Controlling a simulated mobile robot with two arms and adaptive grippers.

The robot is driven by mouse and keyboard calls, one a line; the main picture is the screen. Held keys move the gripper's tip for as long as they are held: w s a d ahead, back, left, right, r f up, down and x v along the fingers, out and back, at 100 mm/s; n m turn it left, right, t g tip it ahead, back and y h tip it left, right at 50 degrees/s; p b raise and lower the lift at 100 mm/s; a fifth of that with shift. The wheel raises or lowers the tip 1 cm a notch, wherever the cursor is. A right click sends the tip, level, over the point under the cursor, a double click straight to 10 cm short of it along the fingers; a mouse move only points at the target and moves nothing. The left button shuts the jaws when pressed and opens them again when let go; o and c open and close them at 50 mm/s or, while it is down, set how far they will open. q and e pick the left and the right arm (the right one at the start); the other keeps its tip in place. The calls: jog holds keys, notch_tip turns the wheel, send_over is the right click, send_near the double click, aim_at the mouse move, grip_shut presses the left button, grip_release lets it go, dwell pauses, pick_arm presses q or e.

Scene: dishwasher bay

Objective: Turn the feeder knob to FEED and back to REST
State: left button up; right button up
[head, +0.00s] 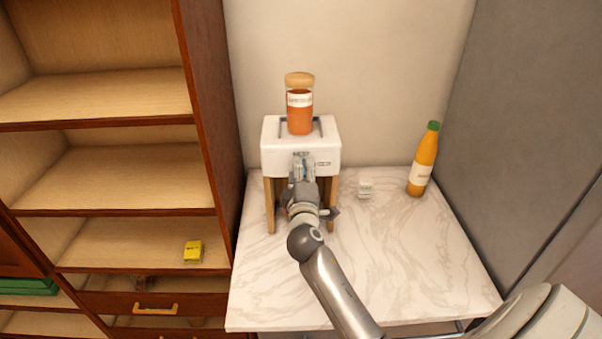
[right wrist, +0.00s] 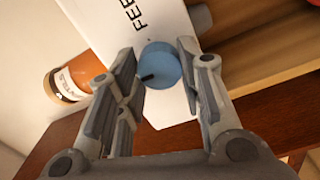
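The feeder (head: 272,150) is a white box on wooden legs against the back wall. Part of its white front shows in the right wrist view (right wrist: 110,25), with dark lettering starting "FEE". The round blue knob (right wrist: 162,68) on that front carries a short dark pointer mark, lying toward the left finger. My right gripper (head: 303,172) is at the feeder's front and hides the knob in the head view. In the right wrist view its two fingers (right wrist: 160,75) flank the knob, one on each side, and appear to touch it. My left gripper is out of view.
An orange jar (head: 299,118) with a tan lid stands on the feeder. A wooden shelf (head: 120,178) holding a yellow box (head: 193,251) stands left. The counter's front is largely clear.

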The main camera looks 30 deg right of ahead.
jog(key=o, duration=0.5)
jog(key=shift+w, duration=0.1)
jog(key=shift+c, duration=0.2)
jog(key=v, duration=1.2)
